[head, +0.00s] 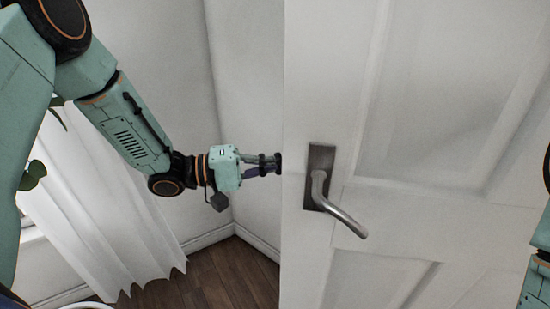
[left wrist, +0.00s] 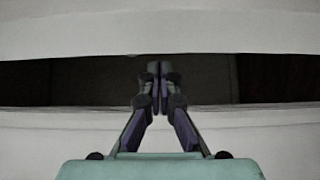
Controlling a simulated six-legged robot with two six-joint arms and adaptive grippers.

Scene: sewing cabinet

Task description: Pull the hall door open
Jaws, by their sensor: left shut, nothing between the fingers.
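The white panelled hall door (head: 440,95) fills the right half of the head view. Its metal lever handle (head: 340,212) sits on a dark plate near the door's left edge and slants down to the right. My left gripper (head: 272,164) is shut and empty at the door's left edge, level with the handle plate and to its left. I cannot tell whether its tips touch the edge or pass behind it. In the left wrist view the closed fingers (left wrist: 158,75) point at a dark gap between two pale bands. My right gripper is out of view.
A white curtain (head: 100,220) hangs at the left, with green plant leaves (head: 33,176) beside it. Pale walls meet in a corner behind my left arm. Bare dark wood floor (head: 220,275) shows left of the door.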

